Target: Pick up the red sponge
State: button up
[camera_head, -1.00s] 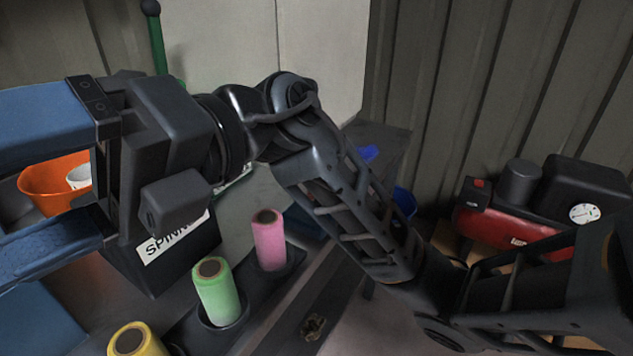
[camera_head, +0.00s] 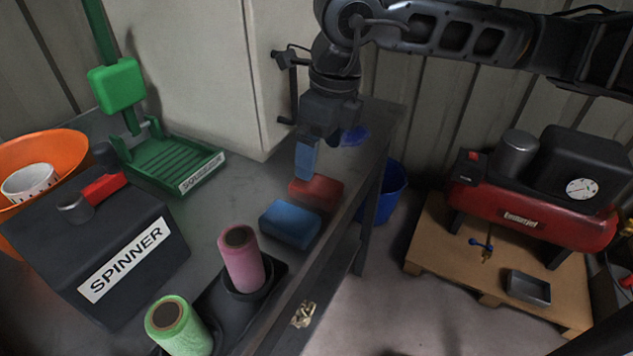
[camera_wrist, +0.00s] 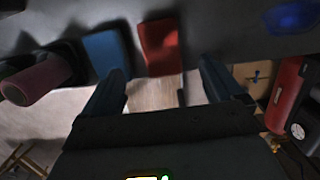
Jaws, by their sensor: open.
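The red sponge (camera_head: 318,191) lies on the grey bench (camera_head: 215,200) near its right edge, just behind a blue sponge (camera_head: 290,223). My gripper (camera_head: 306,165) points down with its fingertips close above and slightly left of the red sponge in the head view. Only one blue finger shows clearly there. In the wrist view my gripper (camera_wrist: 163,82) is open and empty. The red sponge (camera_wrist: 160,47) appears beyond the gap between the fingers, with no visible contact. The blue sponge (camera_wrist: 104,52) is left of it, near the left fingertip.
Pink (camera_head: 241,260) and green (camera_head: 178,325) rolls stand in a black holder at the bench front. A black spinner box (camera_head: 110,245), green stand (camera_head: 175,165) and orange bowl (camera_head: 45,150) are left. A blue bucket (camera_head: 385,195) and red compressor (camera_head: 530,205) are right.

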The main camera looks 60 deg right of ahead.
aim_at(317, 183)
jog(key=shift+w+f+p, duration=0.2)
jog(key=shift+f+p, duration=0.2)
jog(key=shift+f, duration=1.55)
jog(key=shift+w+f+p, duration=0.15)
jog(key=shift+f+p, duration=0.25)
jog(key=shift+f, duration=1.5)
jog(key=c, duration=1.1)
jog(key=shift+r, duration=0.1)
jog(key=shift+r, duration=0.8)
notch_tip(317, 183, up, 2)
jog(key=shift+d+r+b, duration=0.1)
jog(key=shift+r+b, duration=0.15)
jog(key=shift+b, duration=0.3)
jog(key=s+d+r, duration=0.1)
jog(key=s+r, duration=0.1)
jog(key=s, duration=0.1)
jog(key=s+d+r+b, duration=0.1)
jog(key=s+d+r, duration=0.1)
jog(key=s, duration=0.1)
jog(key=s+d+r+b, duration=0.1)
jog(key=s+d+r, duration=0.1)
jog(key=s, duration=0.2)
jog(key=shift+s+d+r, duration=0.1)
jog(key=shift+d+r, duration=0.15)
jog(key=shift+r, duration=0.15)
